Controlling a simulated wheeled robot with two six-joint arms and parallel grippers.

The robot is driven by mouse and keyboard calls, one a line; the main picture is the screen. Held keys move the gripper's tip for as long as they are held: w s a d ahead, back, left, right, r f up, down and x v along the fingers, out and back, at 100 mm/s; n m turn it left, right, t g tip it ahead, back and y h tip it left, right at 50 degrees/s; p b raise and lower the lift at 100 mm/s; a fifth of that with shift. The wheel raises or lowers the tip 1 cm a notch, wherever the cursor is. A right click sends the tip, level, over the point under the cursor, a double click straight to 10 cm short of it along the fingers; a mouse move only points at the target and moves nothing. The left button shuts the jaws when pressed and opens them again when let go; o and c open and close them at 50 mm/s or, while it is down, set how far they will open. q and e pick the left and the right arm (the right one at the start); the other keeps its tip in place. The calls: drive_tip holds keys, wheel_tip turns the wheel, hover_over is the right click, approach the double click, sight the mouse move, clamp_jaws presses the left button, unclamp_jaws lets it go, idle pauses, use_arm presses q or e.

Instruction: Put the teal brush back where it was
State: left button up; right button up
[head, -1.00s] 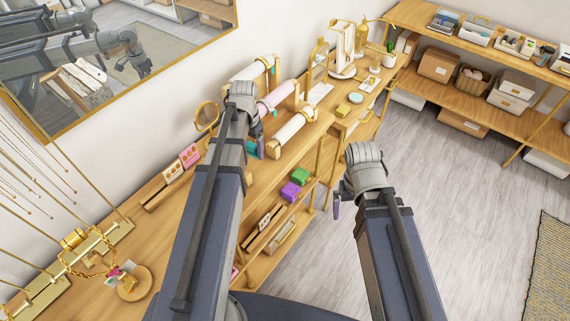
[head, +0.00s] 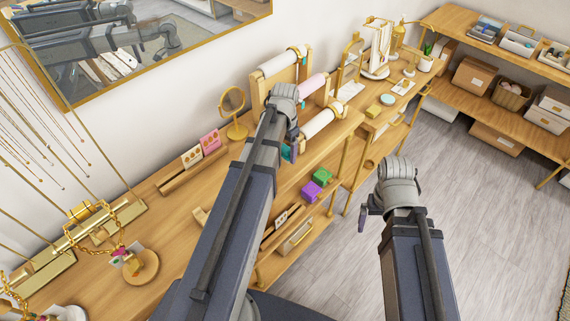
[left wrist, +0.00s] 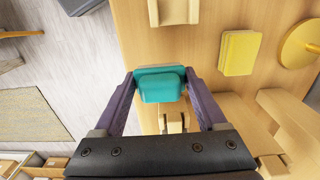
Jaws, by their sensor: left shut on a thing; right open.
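The teal brush (left wrist: 160,86) is held between the two fingers of my left gripper (left wrist: 158,78), over the wooden tabletop near its front edge. In the head view a bit of its teal (head: 289,153) shows beside my left gripper (head: 287,150), just in front of the bracelet rolls. A small pale wooden piece (left wrist: 172,122) lies below the brush in the left wrist view; I cannot tell if they touch. My right gripper (head: 363,215) hangs open and empty over the floor, right of the table.
The wooden table (head: 180,215) holds a rack of rolls (head: 322,118), a round mirror (head: 233,103), earring cards (head: 201,148) and necklace stands. Green (head: 322,177) and purple (head: 311,191) blocks sit at a lower level. Floor is free on the right, before the storage shelf (head: 483,55).

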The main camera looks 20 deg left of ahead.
sight(285, 158)
use_arm(q)
drive_tip(key=shift+f+b, duration=1.8)
drive_tip(key=shift+f, duration=0.25)
drive_tip(key=o, duration=1.1)
drive_tip(key=shift+r, duration=0.1)
drive_tip(key=shift+r, duration=0.1)
wheel_tip(285, 158, up, 12)
drive_tip(key=p, duration=1.2)
